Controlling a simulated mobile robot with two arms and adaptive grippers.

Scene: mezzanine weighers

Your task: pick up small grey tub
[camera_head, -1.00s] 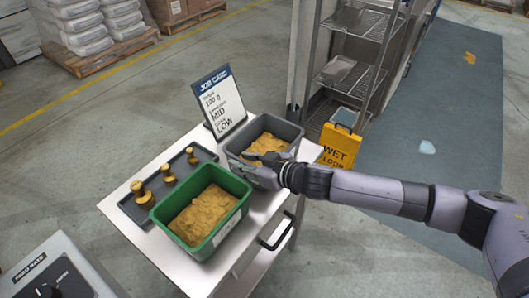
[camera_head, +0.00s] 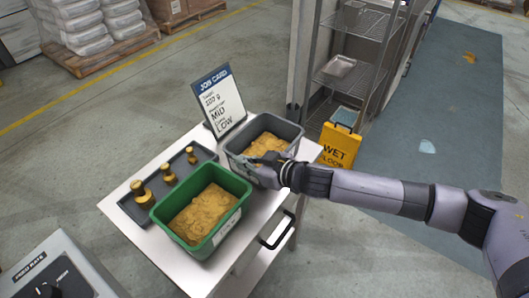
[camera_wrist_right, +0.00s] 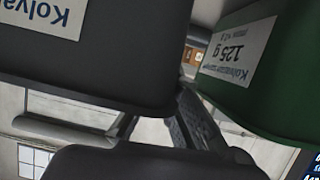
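The small grey tub (camera_head: 239,166), filled with tan powder, stands upright on the white cart top behind the green tub (camera_head: 207,248). My right gripper (camera_head: 265,168) is at the grey tub's near right wall, with a dark finger showing over the rim. The lower finger is mostly hidden, so I cannot tell whether the fingers are closed on the wall. In the right wrist view, the picture is upside down. The grey tub (camera_wrist_right: 90,75) fills the top left, close to the gripper, and a textured finger (camera_wrist_right: 198,122) shows between it and the green tub (camera_wrist_right: 275,65). My left gripper is not in view.
A job card stand (camera_head: 217,100) is behind the tubs. A dark tray (camera_head: 137,211) with brass weights lies left of the green tub. A yellow wet floor sign (camera_head: 340,147) and a wire rack (camera_head: 357,75) stand behind to the right. The green tub is close beside the gripper.

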